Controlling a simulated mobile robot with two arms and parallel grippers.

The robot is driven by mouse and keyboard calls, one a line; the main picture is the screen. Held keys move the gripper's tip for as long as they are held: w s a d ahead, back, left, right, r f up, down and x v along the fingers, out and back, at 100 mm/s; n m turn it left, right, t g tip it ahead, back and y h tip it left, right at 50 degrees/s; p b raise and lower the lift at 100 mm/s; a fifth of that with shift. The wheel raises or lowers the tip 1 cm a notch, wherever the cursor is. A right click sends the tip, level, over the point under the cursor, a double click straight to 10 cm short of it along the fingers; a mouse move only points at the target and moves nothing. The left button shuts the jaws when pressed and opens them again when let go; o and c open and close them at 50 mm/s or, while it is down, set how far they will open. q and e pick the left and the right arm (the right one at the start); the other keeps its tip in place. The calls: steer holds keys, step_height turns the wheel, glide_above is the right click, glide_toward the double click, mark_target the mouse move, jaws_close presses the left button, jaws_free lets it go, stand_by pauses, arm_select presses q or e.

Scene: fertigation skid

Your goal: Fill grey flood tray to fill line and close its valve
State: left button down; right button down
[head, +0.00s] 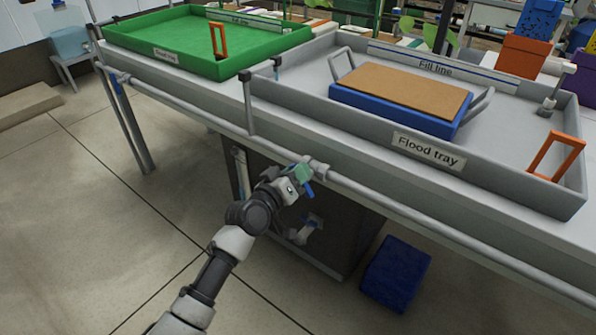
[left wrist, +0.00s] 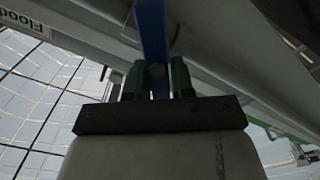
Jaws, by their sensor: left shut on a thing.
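The grey flood tray (head: 325,112) sits on the bench at right, with a "Flood tray" label on its front wall and a "Fill line" strip (head: 435,69) along the back. Its floor looks plain grey; I cannot make out a water level. A valve (head: 317,168) sits on the grey pipe below the tray. My left gripper (head: 303,177) is at this valve, shut on its blue lever (head: 309,189). In the left wrist view the blue lever (left wrist: 151,40) stands between the two green fingers (left wrist: 156,82). My right gripper is not in view.
A blue carrier with a brown top (head: 400,88) sits in the grey tray. Orange handles stand at the grey tray's right end (head: 556,156) and in the green tray (head: 219,40). A dark blue box (head: 396,273) is on the floor under the bench.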

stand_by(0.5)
arm_select(q)
steer(key=c, duration=1)
jaws_free()
steer(key=shift+c, duration=0.2)
steer(key=p+v, duration=0.1)
steer(key=v, duration=0.9)
steer(key=shift+s+a+p, duration=0.25)
steer(key=shift+s+p, duration=0.05)
steer(key=shift+p, duration=0.1)
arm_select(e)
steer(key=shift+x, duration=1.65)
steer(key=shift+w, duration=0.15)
